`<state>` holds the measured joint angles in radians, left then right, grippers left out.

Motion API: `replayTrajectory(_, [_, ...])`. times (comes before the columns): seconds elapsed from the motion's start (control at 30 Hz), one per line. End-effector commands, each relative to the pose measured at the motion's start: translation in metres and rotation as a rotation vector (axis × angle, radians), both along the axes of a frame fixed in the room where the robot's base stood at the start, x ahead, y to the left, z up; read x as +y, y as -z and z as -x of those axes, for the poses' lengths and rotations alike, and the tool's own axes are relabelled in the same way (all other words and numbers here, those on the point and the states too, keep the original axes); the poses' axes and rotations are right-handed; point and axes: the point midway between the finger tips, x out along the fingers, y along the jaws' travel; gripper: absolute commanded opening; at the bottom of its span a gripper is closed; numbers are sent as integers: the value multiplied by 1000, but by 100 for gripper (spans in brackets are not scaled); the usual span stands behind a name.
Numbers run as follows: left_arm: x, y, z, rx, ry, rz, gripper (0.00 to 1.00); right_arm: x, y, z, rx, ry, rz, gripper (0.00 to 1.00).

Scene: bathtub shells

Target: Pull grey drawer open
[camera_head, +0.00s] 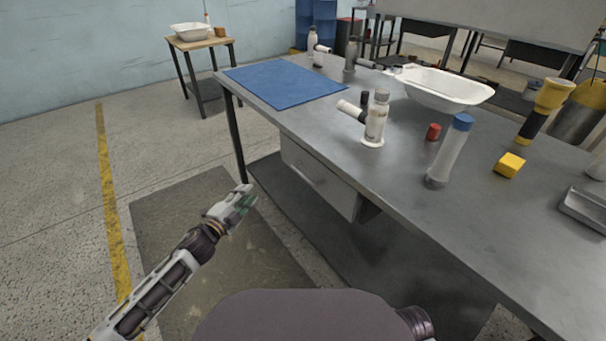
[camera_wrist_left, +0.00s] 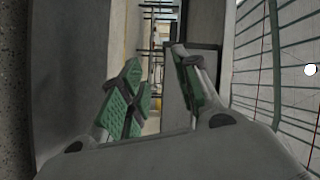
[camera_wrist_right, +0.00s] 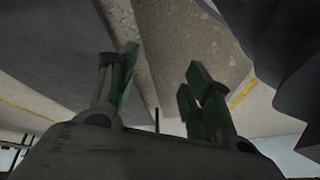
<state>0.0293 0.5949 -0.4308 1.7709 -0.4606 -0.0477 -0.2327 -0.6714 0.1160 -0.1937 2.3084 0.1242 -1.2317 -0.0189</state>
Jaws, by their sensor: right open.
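The grey drawer (camera_head: 316,178) hangs under the near left part of the metal table (camera_head: 400,185). Its front looks about flush with its housing, with a thin handle on it. My left gripper (camera_head: 246,196) is to the left of the drawer in the head view, apart from it. In the left wrist view its green-padded fingers (camera_wrist_left: 158,78) are spread with nothing between them. My right gripper is hidden in the head view. In the right wrist view its fingers (camera_wrist_right: 160,85) are open and empty.
On the table are a blue mat (camera_head: 285,83), a white basin (camera_head: 440,88), pale bottle-like parts (camera_head: 376,120), a clear blue-capped cylinder (camera_head: 450,150) and a yellow block (camera_head: 509,165). A dark lower shelf (camera_head: 300,215) lies under the drawer.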

Motion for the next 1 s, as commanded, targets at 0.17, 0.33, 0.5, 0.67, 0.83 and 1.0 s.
replayTrajectory(0.17, [-24,-12,13,-101,138,-34,32,2,-6,-4,-21,2,-12,50])
replayTrajectory(0.33, [-48,-25,32,-202,272,-58,32,4,-9,-7,-33,3,-22,50])
replayTrajectory(0.5, [-68,-38,53,-303,398,-75,32,5,-10,-9,-41,5,-28,50])
replayTrajectory(0.67, [-79,-47,69,-370,475,-79,32,5,-11,-10,-49,6,-30,50])
replayTrajectory(0.83, [-82,-49,73,-404,492,-99,32,5,-11,-10,-50,7,-30,50])
replayTrajectory(1.0, [-81,-49,73,-404,490,-101,32,5,-11,-10,-50,7,-30,50])
